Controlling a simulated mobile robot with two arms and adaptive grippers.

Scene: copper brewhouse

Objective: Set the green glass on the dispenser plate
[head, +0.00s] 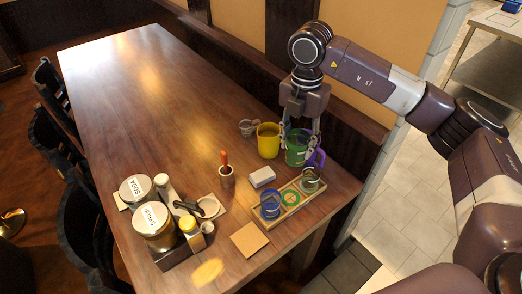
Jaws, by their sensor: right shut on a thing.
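The green glass (295,158) is between the fingers of my right gripper (299,137), which points down and is shut on it near the far right of the table. I cannot tell for sure how high it is above the table. The dispenser (165,250) stands at the near left, with SODA (136,190) and SYRUP (152,219) canisters and a dark tap. A pale plate (217,207) lies beside the tap and seems to be the dispenser plate; nothing stands clearly on it. My left gripper is out of view.
A yellow mug (268,146) and a purple mug (318,157) flank the glass. A wooden rack (302,199) has a blue glass (270,208), a green ring and a clear glass (309,183). A holder (227,177), white block (262,177) and square mat (249,240) stand between.

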